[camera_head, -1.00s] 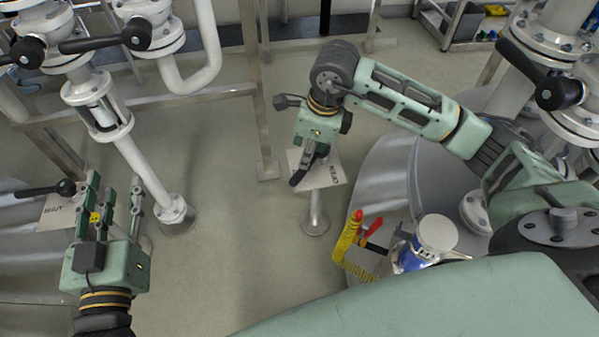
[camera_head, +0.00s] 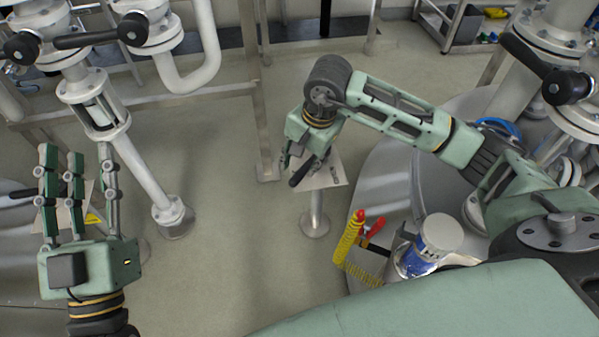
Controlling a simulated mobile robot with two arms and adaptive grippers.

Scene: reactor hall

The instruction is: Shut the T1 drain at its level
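No T1 label is readable in this view. A black-handled lever (camera_head: 20,194) and a pale plate (camera_head: 92,195) are at the left, partly hidden behind my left gripper. My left gripper (camera_head: 76,165) points up the picture with its fingers spread and nothing visible between them. A pale plate (camera_head: 332,174) on a short floor post stands in the middle. My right gripper (camera_head: 300,172) points down over its left edge, beside a black handle (camera_head: 299,178). Its fingers are small and partly hidden, so I cannot tell whether they touch or hold the handle. A sight glass (camera_head: 102,115) sits in the left white pipe.
Other black valve levers are on the white pipes at upper left (camera_head: 100,37) and upper right (camera_head: 535,60). A tray at lower right holds a blue-and-white container (camera_head: 430,245) and yellow and red tools (camera_head: 350,237). Floor (camera_head: 230,240) between the arms is clear.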

